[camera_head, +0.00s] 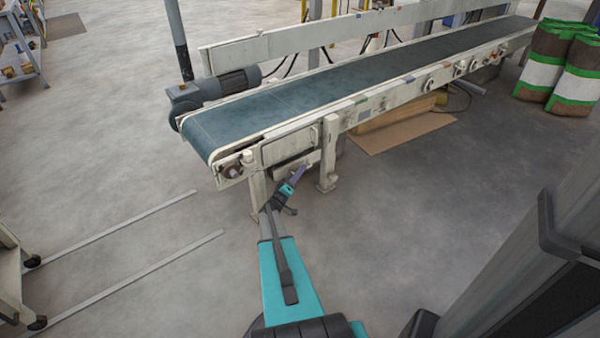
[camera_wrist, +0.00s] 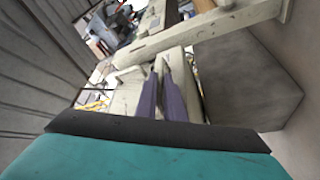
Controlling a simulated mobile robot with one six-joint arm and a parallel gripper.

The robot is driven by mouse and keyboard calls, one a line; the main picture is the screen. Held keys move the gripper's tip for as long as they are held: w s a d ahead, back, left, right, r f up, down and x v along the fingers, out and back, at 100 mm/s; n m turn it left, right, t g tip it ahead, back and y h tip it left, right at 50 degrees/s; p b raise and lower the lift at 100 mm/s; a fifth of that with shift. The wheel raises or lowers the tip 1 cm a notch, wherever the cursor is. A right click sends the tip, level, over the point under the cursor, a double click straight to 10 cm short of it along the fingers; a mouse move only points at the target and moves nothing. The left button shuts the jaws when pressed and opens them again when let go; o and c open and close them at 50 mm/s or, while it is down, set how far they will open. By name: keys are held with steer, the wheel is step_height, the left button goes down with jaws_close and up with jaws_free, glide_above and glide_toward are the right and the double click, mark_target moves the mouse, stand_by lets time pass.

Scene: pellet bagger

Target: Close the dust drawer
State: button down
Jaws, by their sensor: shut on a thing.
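The dust drawer (camera_head: 286,170) is a pale, low box under the near end of the conveyor, below its side frame. Much of it is hidden by the frame and my arm. How far it stands out is hard to tell. My gripper (camera_head: 301,171) is at the drawer's front, under the frame. Its two purple fingers also show in the wrist view (camera_wrist: 166,72), close together on a pale part between them, which looks like the drawer's handle. The fingers and the pale parts around them overlap there, so the exact grip is partly hidden.
The conveyor (camera_head: 330,85) runs from near centre to the upper right, on pale legs (camera_head: 327,160) close to my gripper. A grey motor (camera_head: 225,83) sits at its left. Stacked bags (camera_head: 545,65) stand at right. The floor in front is mostly clear.

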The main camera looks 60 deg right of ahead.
mark_target(292, 170)
steer(key=shift+w, duration=0.2)
stand_by(0.6)
steer(key=shift+w+d+p, duration=0.35)
steer(key=shift+w+p, duration=0.1)
steer(key=shift+w, duration=0.35)
steer(key=shift+w+d+p, duration=0.35)
steer(key=shift+w+p, duration=0.1)
steer(key=shift+w, duration=0.35)
steer(key=shift+w+r, duration=0.1)
steer(key=c, duration=2.2)
jaws_free()
steer(key=shift+a, duration=0.1)
steer(key=p+v, duration=0.3)
steer(key=v, duration=1)
steer(key=shift+a, duration=0.35)
